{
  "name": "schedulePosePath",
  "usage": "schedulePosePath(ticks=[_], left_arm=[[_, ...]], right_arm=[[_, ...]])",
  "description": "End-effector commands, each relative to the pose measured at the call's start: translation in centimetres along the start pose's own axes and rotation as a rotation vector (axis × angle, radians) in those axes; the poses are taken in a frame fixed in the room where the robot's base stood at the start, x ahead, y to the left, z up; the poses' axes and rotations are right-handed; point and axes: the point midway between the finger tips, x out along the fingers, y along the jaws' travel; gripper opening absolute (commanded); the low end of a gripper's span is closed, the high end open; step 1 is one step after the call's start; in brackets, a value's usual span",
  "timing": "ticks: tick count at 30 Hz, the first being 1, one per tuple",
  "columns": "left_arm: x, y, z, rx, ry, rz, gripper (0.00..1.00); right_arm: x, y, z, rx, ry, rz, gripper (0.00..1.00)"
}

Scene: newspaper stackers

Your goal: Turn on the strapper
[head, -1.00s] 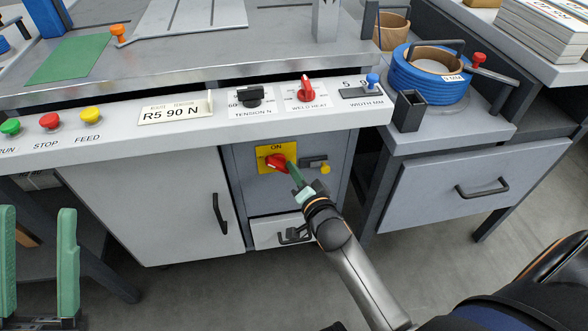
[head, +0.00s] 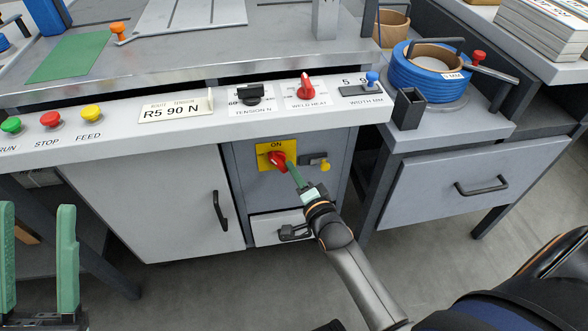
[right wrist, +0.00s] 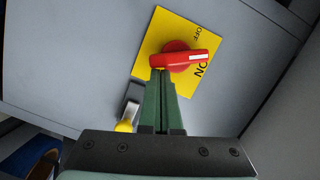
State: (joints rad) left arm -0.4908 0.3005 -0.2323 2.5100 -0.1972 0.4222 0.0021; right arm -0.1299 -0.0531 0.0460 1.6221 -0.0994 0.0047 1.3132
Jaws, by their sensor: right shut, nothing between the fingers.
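The strapper's red rotary switch (head: 278,159) sits on a yellow plate (head: 263,149) on the grey cabinet front, with ON at the plate's top. In the right wrist view, the red handle (right wrist: 180,60) has a white-marked end pointing between OFF and ON, nearer ON. My right gripper (head: 291,165) is shut and empty. Its green fingertips (right wrist: 160,74) are at the handle's unmarked end and appear to touch it. My left gripper (head: 37,215) is open and empty at the lower left, away from the switch.
A small latch with a yellow knob (head: 324,166) is right of the switch. The panel above carries a tension knob (head: 251,94), a red weld heat knob (head: 306,88) and the run, stop and feed buttons. A drawer handle (head: 292,233) is below.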

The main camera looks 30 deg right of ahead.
Motion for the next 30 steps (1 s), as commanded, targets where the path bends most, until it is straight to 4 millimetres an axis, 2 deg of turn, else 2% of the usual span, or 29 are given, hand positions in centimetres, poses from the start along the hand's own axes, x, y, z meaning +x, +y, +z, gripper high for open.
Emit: schedulePosePath(ticks=[30], left_arm=[[-0.22, 0.09, 0.23, -0.005, -0.004, -0.003, 0.50]], right_arm=[[0.20, 0.82, 0.78, 0.290, -0.002, -0.072, 0.00]])
